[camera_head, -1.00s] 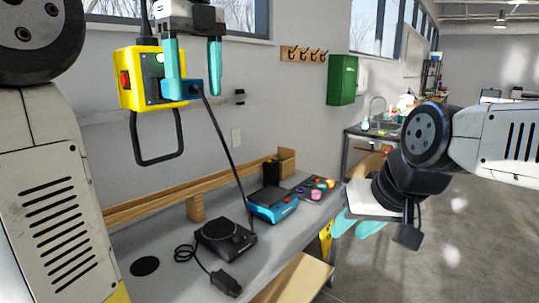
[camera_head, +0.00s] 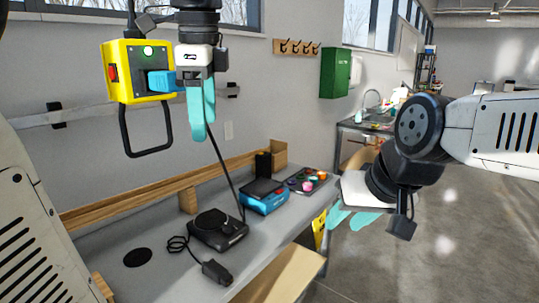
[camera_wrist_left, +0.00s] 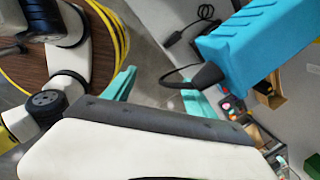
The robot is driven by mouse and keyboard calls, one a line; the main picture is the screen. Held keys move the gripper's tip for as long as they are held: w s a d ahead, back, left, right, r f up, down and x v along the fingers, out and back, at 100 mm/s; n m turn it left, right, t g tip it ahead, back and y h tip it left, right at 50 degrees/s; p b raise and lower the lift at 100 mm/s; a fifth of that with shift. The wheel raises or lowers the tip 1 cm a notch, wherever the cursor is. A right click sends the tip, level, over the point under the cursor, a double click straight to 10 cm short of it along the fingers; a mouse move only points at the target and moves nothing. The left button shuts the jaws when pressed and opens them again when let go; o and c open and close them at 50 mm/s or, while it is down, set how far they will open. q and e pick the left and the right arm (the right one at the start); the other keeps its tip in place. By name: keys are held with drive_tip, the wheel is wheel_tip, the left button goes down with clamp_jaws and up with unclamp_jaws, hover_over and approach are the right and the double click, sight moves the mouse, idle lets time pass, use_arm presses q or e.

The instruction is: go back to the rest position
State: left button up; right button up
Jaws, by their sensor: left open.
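My left gripper (camera_head: 202,118) hangs with its teal fingers pointing down, just right of the yellow power box (camera_head: 125,62). It is open and empty. A blue plug (camera_head: 162,81) sits in the box's front, its black cable running down to the bench. In the left wrist view the blue plug (camera_wrist_left: 247,45) lies to the upper right of the two spread teal fingers (camera_wrist_left: 160,98), with nothing between them. My right gripper (camera_head: 350,219) is at the right, its two teal fingers apart and empty, beyond the bench's right edge.
The grey bench (camera_head: 160,285) holds a black device (camera_head: 217,230), a blue device (camera_head: 264,197) and a tray of coloured pots (camera_head: 306,180). A green cabinet (camera_head: 336,73) is on the wall. Open floor (camera_head: 440,240) lies to the right.

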use_arm(q)
drive_tip(key=s+a+f+n+t+h, duration=0.1)
drive_tip(key=s+f+n+t, duration=0.1)
drive_tip(key=f+n, duration=0.6)
drive_tip(key=s+a+f+n+t+h, duration=0.1)
drive_tip(key=s+f+n, duration=0.3)
drive_tip(key=f+n, duration=0.5)
drive_tip(key=shift+s+a+f+t+h, duration=0.2)
drive_tip(key=shift+f+t+h, duration=0.2)
drive_tip(key=shift+t, duration=0.3)
